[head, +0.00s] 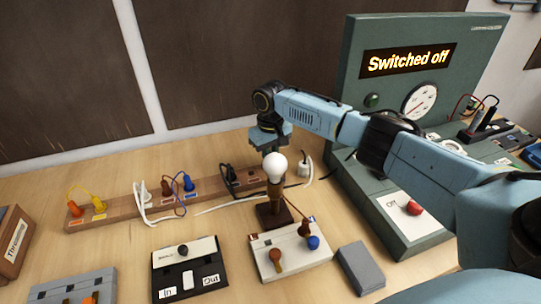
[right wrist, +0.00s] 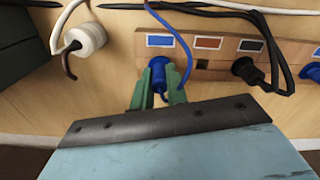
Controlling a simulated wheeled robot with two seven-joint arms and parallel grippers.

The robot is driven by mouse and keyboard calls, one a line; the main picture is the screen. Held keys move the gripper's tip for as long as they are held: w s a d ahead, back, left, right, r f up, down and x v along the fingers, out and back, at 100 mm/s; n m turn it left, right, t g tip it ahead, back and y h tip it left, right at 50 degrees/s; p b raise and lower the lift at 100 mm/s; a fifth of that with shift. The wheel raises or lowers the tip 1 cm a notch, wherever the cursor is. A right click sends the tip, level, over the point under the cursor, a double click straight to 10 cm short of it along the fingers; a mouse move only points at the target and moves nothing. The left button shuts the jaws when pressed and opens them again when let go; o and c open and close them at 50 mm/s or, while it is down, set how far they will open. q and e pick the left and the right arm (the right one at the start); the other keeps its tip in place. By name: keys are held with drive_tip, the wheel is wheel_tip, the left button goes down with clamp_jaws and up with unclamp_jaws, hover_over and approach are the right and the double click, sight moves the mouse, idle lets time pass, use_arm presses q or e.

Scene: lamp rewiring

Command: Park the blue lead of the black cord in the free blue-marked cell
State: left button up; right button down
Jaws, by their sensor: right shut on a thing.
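In the right wrist view, my right gripper (right wrist: 160,88) is shut on the blue plug of the blue lead (right wrist: 158,72). The plug is at the blue-marked cell (right wrist: 160,41) at the end of the wooden rail; I cannot tell how deep it sits. Its blue wire loops up to the black cord (right wrist: 215,12). A black plug (right wrist: 246,70) sits two cells along in the same rail. In the head view my right gripper (head: 270,142) is above the rail's right end (head: 262,181), behind the bulb, which hides part of it. My left gripper is not in view.
A red-marked cell (right wrist: 203,64) beside the blue plug looks empty. The lamp bulb (head: 275,166) stands in front of my right gripper. The green console (head: 390,110) rises on the right and reads "Switched off".

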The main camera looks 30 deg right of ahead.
drive_tip(key=shift+p, duration=0.45)
idle(0.5)
drive_tip(key=shift+f, duration=0.55)
idle(0.8)
drive_tip(key=c, duration=1.3)
unclamp_jaws()
drive_tip(key=shift+r, duration=0.1)
